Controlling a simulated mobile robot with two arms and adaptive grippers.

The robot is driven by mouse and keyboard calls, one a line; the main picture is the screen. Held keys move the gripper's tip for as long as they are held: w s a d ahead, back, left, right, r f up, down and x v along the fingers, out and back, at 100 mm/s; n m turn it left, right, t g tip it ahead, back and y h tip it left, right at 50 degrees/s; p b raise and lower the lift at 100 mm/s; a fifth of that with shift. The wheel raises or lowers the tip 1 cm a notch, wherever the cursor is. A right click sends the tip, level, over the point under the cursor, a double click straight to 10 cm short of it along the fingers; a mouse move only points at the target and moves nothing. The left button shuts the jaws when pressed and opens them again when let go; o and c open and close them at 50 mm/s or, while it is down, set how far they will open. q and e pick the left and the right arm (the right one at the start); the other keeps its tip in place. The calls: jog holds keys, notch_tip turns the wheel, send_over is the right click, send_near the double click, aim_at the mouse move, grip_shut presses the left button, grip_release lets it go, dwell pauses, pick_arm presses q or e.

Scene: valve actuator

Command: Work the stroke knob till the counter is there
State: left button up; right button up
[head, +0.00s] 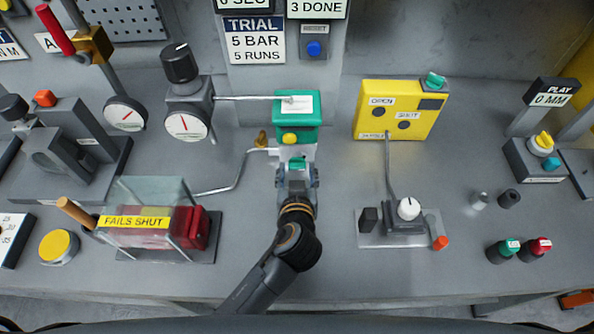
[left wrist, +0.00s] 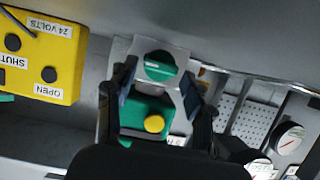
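A green knob (head: 297,163) sits on the pale front of the green valve block (head: 297,106). I take it for the stroke knob, though I can read no label on it. In the left wrist view the knob (left wrist: 160,66) lies between the fingers of my left gripper (left wrist: 158,82), with gaps on both sides. The left gripper (head: 298,177) is open in the head view, just in front of the block. A yellow button (head: 290,138) is above the knob. The counter sign (head: 317,8) reads "3 DONE". My right gripper is not in view.
A trial sign (head: 254,40) reads 5 bar, 5 runs. A blue reset button (head: 314,48) is beside it. A yellow OPEN/SHUT box (head: 400,109) stands right of the block. A black regulator knob (head: 180,62) and gauge (head: 187,125) stand left. A clear-covered "FAILS SHUT" actuator (head: 140,222) is at front left.

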pick_arm(q)
jog(key=c, duration=0.7)
jog(key=shift+c, duration=0.2)
jog(key=shift+a+f+n+b, duration=0.1)
jog(key=shift+f+n+b, duration=0.05)
jog(key=shift+n+b, duration=0.3)
jog(key=shift+a+n+h+b, duration=0.15)
jog(key=shift+n+h+b, duration=0.45)
jog(key=shift+n+h, duration=0.1)
jog(key=shift+a+n+h, duration=0.15)
jog(key=shift+n+h, duration=0.35)
jog(key=shift+n, duration=0.15)
jog(key=shift+a+n+t+h, duration=0.1)
jog(key=shift+n+t+h, duration=0.2)
jog(key=shift+n+h, duration=0.15)
